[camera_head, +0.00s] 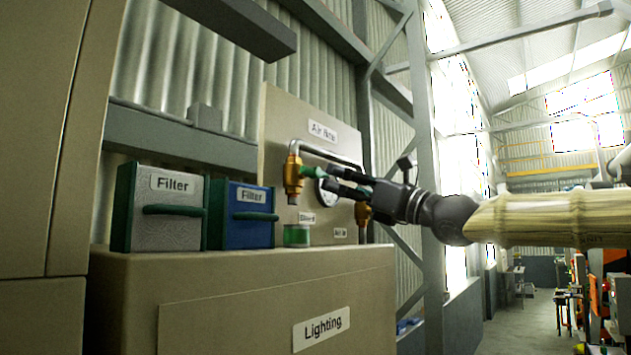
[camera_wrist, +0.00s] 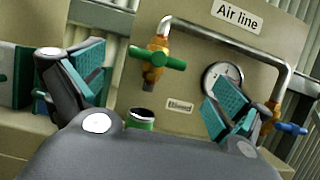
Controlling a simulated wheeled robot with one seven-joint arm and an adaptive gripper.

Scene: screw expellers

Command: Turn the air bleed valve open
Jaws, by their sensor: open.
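The air bleed valve is a brass body (camera_head: 292,178) with a green handle (camera_head: 318,173) on the left end of the bent pipe on the air line panel. In the wrist view the green handle (camera_wrist: 157,58) lies crosswise, above the "Bleed" label (camera_wrist: 180,106). My gripper (camera_head: 336,181) reaches in from the right, with its fingertips close to the handle. In the wrist view my gripper (camera_wrist: 157,90) is open, its teal pads spread wide, with the handle beyond them and between them. I cannot tell in the head view whether a finger touches the handle.
A round gauge (camera_wrist: 222,80) and a second brass valve with a blue handle (camera_wrist: 290,128) are on the right of the panel. A green cup (camera_head: 297,236) stands below the bleed valve. Two filter boxes (camera_head: 168,232) (camera_head: 247,232) stand left on the Lighting cabinet (camera_head: 240,272).

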